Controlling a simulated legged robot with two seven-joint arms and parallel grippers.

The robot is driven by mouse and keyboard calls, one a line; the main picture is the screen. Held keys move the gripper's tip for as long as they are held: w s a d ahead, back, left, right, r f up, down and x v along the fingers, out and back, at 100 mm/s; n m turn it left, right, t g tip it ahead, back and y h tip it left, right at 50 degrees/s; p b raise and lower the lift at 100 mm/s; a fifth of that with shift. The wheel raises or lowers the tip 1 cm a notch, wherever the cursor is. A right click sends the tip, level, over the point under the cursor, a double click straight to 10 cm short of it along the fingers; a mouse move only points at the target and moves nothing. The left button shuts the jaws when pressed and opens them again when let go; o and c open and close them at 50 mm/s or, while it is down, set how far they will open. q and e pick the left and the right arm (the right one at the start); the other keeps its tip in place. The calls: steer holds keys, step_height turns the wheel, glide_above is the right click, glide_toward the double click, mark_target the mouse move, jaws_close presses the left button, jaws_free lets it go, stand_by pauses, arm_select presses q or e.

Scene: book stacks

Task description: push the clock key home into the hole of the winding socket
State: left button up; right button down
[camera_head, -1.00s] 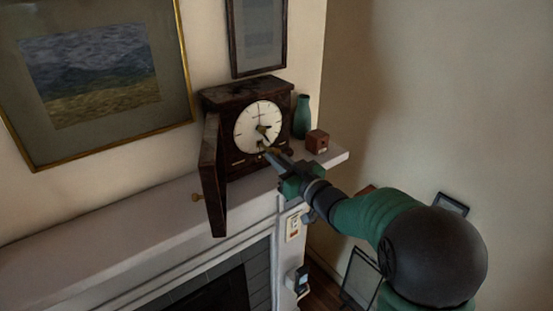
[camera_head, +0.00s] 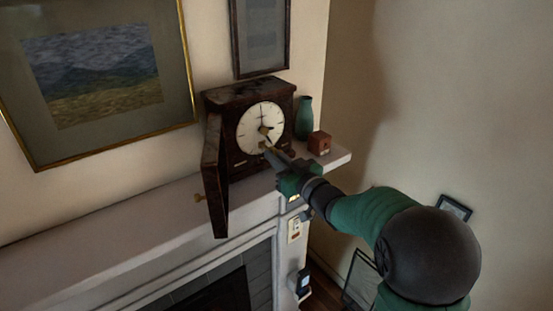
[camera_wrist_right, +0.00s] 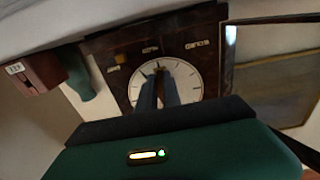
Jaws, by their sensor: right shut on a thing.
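The mantel clock (camera_head: 245,106) is a dark wooden case with a white dial (camera_head: 260,129), and its door (camera_head: 215,176) hangs open to the left. My right gripper (camera_head: 269,149) is at the lower part of the dial, shut on the clock key, which is mostly hidden by the fingers. In the right wrist view the two fingers (camera_wrist_right: 158,92) reach to the dial (camera_wrist_right: 185,80), close together, with their tips near its middle. The winding socket is hidden behind the fingers, so I cannot tell how far the key sits in it. My left gripper is not in view.
A green vase (camera_head: 304,118) and a small reddish-brown box (camera_head: 319,142) stand right of the clock on the white mantel shelf (camera_head: 110,222). The shelf left of the open door is clear. Framed pictures (camera_head: 95,75) hang behind.

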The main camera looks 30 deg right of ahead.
steer(key=shift+w, duration=0.75)
steer(key=c, duration=1.5)
jaws_free()
steer(key=shift+o, duration=0.2)
steer(key=shift+s+f, duration=0.1)
steer(key=shift+s, duration=0.15)
steer(key=s+d+b, duration=0.1)
steer(key=s+b, duration=0.4)
steer(key=s, duration=1.1)
steer(key=shift+s+f, duration=0.15)
steer(key=shift+f, duration=0.15)
